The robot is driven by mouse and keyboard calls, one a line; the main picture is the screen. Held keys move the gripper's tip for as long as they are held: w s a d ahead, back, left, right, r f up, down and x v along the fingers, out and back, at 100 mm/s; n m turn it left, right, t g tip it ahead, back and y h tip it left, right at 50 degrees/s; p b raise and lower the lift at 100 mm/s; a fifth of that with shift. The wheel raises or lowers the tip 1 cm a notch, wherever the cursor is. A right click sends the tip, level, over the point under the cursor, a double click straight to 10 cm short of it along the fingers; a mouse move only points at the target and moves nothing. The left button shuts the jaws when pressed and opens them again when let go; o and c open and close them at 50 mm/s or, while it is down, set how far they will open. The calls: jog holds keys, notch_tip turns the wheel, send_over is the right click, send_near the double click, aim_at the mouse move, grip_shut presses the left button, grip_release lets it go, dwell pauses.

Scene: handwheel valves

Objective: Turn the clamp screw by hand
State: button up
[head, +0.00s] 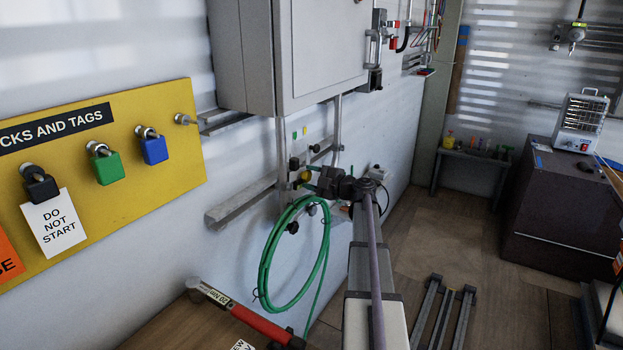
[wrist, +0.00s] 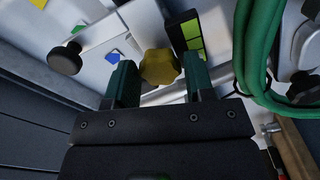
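A yellow lobed knob (wrist: 160,67), which looks like the clamp screw's head, sits on the wall fitting. In the head view the same yellow knob (head: 304,177) shows small, left of my gripper (head: 312,179). In the wrist view my gripper (wrist: 158,75) has its two green fingers apart, one on each side of the knob. I see a gap between the knob and each finger. Whether the fingertips reach fully past the knob is hard to tell. The screw's shaft is hidden behind the knob.
A coiled green hose (head: 268,262) hangs just below the fitting and shows close to the right finger in the wrist view (wrist: 250,55). Black knobs (wrist: 65,58) sit nearby on the metal rail (head: 240,203). A grey cabinet (head: 318,50) is above. A red-handled tool (head: 258,322) lies on the bench.

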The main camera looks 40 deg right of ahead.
jog(key=shift+o, duration=1.1)
jog(key=shift+s, duration=0.15)
jog(key=shift+v, duration=2.9)
jog(key=v, duration=1)
jog(key=shift+s, duration=0.4)
jog(key=shift+d, duration=0.15)
